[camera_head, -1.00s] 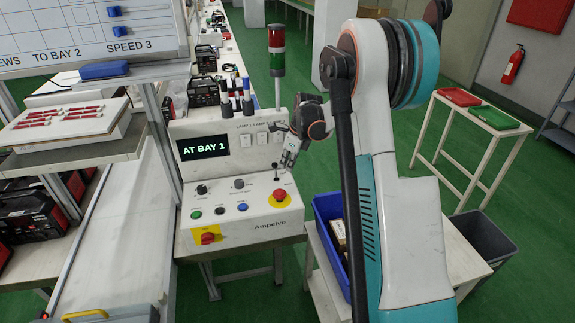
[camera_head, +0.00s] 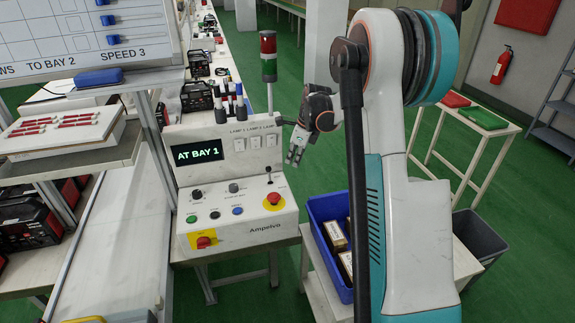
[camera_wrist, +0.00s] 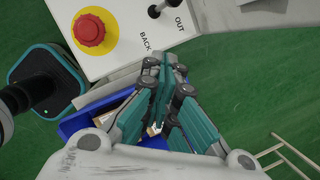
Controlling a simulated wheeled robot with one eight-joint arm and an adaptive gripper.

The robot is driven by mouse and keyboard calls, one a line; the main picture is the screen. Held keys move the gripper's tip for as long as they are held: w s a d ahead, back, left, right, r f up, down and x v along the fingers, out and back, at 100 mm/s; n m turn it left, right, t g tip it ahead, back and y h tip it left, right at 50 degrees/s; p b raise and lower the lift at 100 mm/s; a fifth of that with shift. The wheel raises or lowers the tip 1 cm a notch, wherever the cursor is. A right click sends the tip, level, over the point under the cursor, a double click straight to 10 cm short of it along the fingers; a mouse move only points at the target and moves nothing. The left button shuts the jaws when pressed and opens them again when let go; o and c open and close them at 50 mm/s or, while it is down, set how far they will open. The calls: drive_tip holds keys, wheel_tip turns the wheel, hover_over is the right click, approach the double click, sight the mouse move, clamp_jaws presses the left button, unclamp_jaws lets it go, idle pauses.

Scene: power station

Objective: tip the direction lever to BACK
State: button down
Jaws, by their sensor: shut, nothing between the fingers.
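The direction lever (camera_head: 268,173) is a thin stick with a dark knob on the sloping top of the control console, behind the red stop button (camera_head: 274,198). In the wrist view its black knob (camera_wrist: 153,11) shows at the top edge, near the printed words BACK and OUT; its exact tilt is hard to tell. The console display (camera_head: 197,152) reads AT BAY 1. My gripper (camera_head: 295,155) is right of the lever, apart from it, over the console's right edge. Its fingers (camera_wrist: 158,65) are together and empty in the wrist view.
Lamp switches (camera_head: 255,142) line the console's upright panel, and a signal tower (camera_head: 269,65) stands behind. A yellow-backed red switch (camera_head: 203,240) is at the front left. A blue bin (camera_head: 325,215) with boxes stands right of the console, below my gripper.

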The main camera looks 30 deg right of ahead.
wheel_tip(320, 180, up, 6)
drive_tip(key=d+p, duration=0.1)
drive_tip(key=shift+d+r, duration=0.15)
drive_tip(key=shift+r, duration=0.1)
drive_tip(key=shift+s, duration=0.1)
